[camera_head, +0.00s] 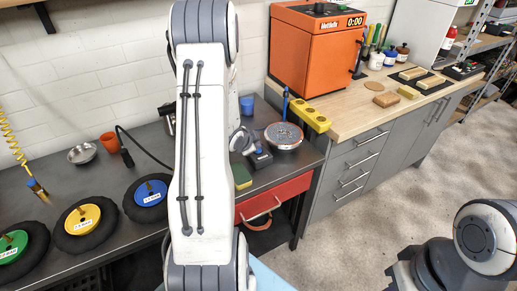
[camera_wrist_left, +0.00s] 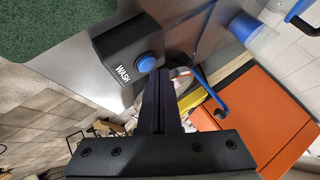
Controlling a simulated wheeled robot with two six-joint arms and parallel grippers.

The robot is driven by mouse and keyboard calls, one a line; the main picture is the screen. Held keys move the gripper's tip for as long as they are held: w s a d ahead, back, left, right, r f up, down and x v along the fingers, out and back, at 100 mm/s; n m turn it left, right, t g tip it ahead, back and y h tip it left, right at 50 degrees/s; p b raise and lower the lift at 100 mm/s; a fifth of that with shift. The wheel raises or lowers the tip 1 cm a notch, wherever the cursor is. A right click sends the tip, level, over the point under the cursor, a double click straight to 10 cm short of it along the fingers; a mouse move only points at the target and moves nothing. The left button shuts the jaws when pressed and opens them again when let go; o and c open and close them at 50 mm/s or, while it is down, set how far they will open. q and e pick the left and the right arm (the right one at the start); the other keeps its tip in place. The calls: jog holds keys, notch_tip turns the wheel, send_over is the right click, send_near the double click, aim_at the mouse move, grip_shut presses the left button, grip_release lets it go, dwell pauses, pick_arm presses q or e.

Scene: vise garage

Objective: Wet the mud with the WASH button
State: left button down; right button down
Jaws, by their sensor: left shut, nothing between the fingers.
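The dark WASH box (camera_wrist_left: 118,50) shows in the left wrist view with its round blue WASH button (camera_wrist_left: 146,63) and white lettering. My left gripper (camera_wrist_left: 160,73) is shut and empty, its fingertips close beside the button in that view; I cannot tell whether they touch. In the head view my left arm crosses the middle and hides much of that gripper and part of the bench. A round metal dish with an orange rim (camera_head: 284,136) stands to its right. I cannot make out any mud. My right gripper is out of view.
Wheels with green, yellow and blue hubs (camera_head: 150,194) lie on the dark bench at left. A green-topped sponge (camera_head: 242,176) lies near its front edge. An orange oven (camera_head: 317,50) and yellow block (camera_head: 309,115) stand at right. A blue cup (camera_head: 247,104) stands behind.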

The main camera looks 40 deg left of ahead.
pick_arm(q)
notch_tip(320, 180, up, 6)
jog(key=p, duration=0.5)
jog(key=shift+r, duration=0.1)
dwell(0.4)
jog(key=shift+d, duration=0.1)
dwell(0.4)
jog(key=s+d+r+g+h, duration=0.15)
jog(key=d+r, duration=0.25)
jog(key=d, duration=0.8)
jog(key=s+d+r+g, duration=0.2)
jog(key=d+r, duration=0.1)
jog(key=d, duration=0.9)
jog(key=s+d+r+g, duration=0.1)
jog(key=s+d, duration=0.3)
jog(key=s, duration=0.3)
jog(key=s+d+r+g+h, duration=0.1)
jog(key=s+d+r+g, duration=0.1)
jog(key=s+d, duration=0.3)
jog(key=s+d+r+g, duration=0.2)
jog(key=s+d, duration=0.3)
jog(key=s, duration=0.6)
jog(key=shift+m, duration=0.4)
